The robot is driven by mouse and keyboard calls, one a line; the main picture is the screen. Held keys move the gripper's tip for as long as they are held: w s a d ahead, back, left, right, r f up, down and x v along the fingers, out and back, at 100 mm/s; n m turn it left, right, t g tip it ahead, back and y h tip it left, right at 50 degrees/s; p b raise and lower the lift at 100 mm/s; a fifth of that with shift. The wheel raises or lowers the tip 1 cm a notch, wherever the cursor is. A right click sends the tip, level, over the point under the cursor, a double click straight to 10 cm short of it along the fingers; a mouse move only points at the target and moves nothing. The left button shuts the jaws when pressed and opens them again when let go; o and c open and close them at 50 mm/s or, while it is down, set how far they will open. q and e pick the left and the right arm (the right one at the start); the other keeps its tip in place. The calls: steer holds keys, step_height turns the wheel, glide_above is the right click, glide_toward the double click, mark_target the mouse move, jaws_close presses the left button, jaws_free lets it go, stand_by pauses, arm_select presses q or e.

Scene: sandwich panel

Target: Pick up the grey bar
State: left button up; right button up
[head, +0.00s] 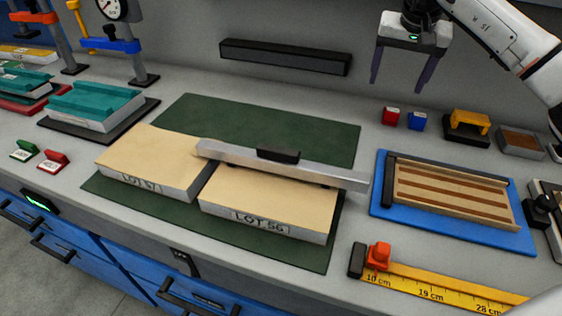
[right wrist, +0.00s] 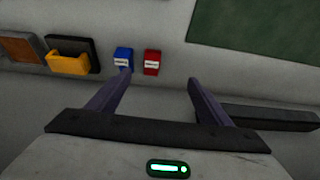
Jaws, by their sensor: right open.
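The grey bar (head: 225,151) is a long flat metal strip with a short black grip (head: 278,155) on top. In the head view it lies slantwise across the LOT 56 panel (head: 270,199), its left end by the LOT 57 panel (head: 150,158) and its right end past the panel edge. My right gripper (head: 400,84) is open and empty, high at the back right, well apart from the bar. Its spread fingers also show in the right wrist view (right wrist: 159,78), where the bar is not seen. My left gripper is not in view.
Both panels lie on a green mat (head: 270,126). A long black bar (head: 285,57) is at the back. Red (head: 391,117) and blue (head: 417,121) blocks stand at the back right. A blue tray (head: 376,208) and yellow ruler (head: 450,287) are at the right.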

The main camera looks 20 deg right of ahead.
steer(key=shift+o, duration=0.9)
steer(key=a+r+y, duration=0.2)
steer(key=a, duration=1.1)
steer(key=shift+a+g+b, duration=0.3)
steer(key=shift+a+b, duration=0.05)
steer(key=shift+a, duration=0.05)
step_height(320, 180, up, 4)
steer(key=g, duration=0.3)
glide_above(278, 148)
steer(key=f, duration=0.2)
steer(key=f+b, duration=0.1)
steer(key=shift+s+d+f, duration=0.3)
steer(key=shift+f, duration=0.05)
steer(key=f, duration=0.6)
steer(key=shift+w+a, duration=0.2)
steer(key=shift+a, duration=0.15)
steer(key=c, duration=1.8)
steer(key=shift+w+r, duration=0.1)
steer(key=shift+c, duration=0.6)
